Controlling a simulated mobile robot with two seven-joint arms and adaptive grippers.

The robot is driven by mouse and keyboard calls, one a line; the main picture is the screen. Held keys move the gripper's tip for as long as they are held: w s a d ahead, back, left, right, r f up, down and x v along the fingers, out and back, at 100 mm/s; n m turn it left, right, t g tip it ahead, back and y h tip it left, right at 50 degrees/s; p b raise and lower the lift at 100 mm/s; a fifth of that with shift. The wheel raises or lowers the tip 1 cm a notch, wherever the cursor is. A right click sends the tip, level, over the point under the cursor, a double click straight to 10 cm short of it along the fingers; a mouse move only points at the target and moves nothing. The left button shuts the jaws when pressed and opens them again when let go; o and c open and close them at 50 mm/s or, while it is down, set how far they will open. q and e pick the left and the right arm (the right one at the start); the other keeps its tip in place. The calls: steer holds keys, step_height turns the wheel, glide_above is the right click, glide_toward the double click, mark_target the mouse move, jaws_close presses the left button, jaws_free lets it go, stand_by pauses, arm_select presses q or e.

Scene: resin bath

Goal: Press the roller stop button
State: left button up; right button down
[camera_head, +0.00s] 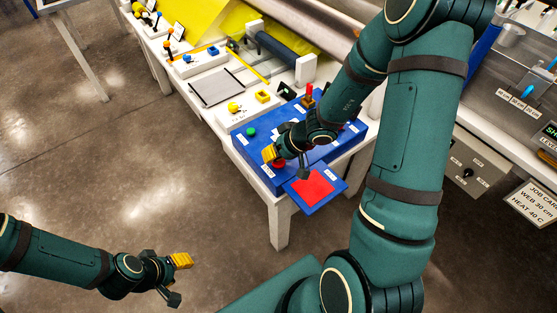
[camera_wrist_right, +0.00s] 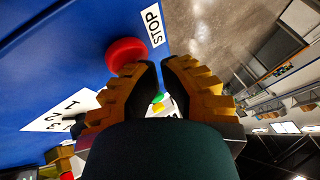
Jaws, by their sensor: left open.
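The red button (camera_wrist_right: 125,52) beside a STOP label (camera_wrist_right: 154,25) sits on the blue control box (camera_head: 242,146). In the head view, this red button (camera_head: 278,165) is partly hidden behind my right gripper. My right gripper (camera_head: 285,162) is low over the box, close by the button. In the right wrist view, the ridged yellow fingers of my right gripper (camera_wrist_right: 160,70) point past the button, with the left finger's tip just below it. Contact cannot be told. My left gripper (camera_head: 177,280) is open and empty over the floor at lower left.
A green button (camera_head: 251,132) is on the same box. A red square (camera_head: 313,186) marks a blue plate at its front corner. The floor at left is clear.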

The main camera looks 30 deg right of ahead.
mark_target(273, 162)
steer(key=shift+f+b, duration=0.3)
steer(key=shift+b, duration=0.1)
stand_by(0.4)
steer(key=shift+r, duration=0.1)
steer(key=shift+r+p, duration=0.5)
steer(key=shift+r, duration=0.35)
steer(key=shift+r+p, duration=1.65)
steer(key=shift+r, duration=0.9)
steer(key=shift+s+f, duration=0.1)
